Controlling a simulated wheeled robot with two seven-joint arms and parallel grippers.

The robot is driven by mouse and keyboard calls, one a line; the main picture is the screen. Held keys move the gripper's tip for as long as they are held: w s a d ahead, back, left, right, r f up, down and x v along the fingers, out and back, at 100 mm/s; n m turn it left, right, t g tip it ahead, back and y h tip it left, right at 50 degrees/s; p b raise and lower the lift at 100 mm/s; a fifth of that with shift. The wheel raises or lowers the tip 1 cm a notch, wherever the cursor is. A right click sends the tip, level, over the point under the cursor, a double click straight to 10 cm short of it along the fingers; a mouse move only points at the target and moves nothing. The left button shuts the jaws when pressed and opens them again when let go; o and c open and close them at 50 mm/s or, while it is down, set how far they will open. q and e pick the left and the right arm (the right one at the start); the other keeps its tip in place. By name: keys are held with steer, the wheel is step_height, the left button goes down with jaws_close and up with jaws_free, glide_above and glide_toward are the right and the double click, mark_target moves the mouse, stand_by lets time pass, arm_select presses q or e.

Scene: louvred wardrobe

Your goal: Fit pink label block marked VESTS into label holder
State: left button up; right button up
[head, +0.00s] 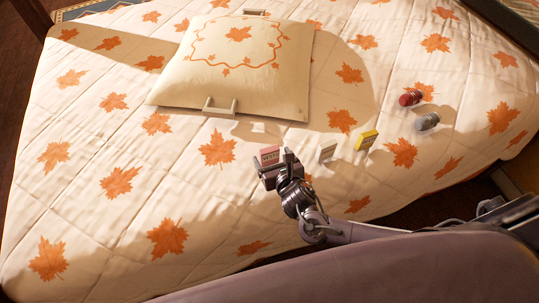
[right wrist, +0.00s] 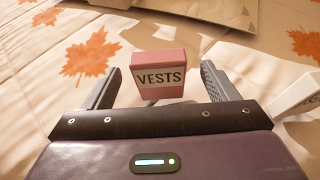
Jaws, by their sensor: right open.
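The pink label block (head: 269,155) marked VESTS stands on the leaf-patterned bedspread. In the right wrist view the block (right wrist: 158,76) stands upright with its lettering facing the camera. My right gripper (head: 277,162) is open and low over the bed at the block. In the right wrist view its two fingers (right wrist: 158,82) stand on either side of the block, with a visible gap on each side. I cannot make out a label holder for certain. My left gripper is not in view.
A white block (head: 327,151) and a yellow block (head: 367,140) stand right of my gripper. A red cylinder (head: 410,97) and a grey cylinder (head: 427,121) lie farther right. A cream, cushion-like piece (head: 235,75) with grey handles lies behind. The bed's left side is clear.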

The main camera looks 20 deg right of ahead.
mark_target(271, 155)
steer(key=x, duration=0.3)
steer(key=shift+w+a+f, duration=0.1)
steer(key=c, duration=1.1)
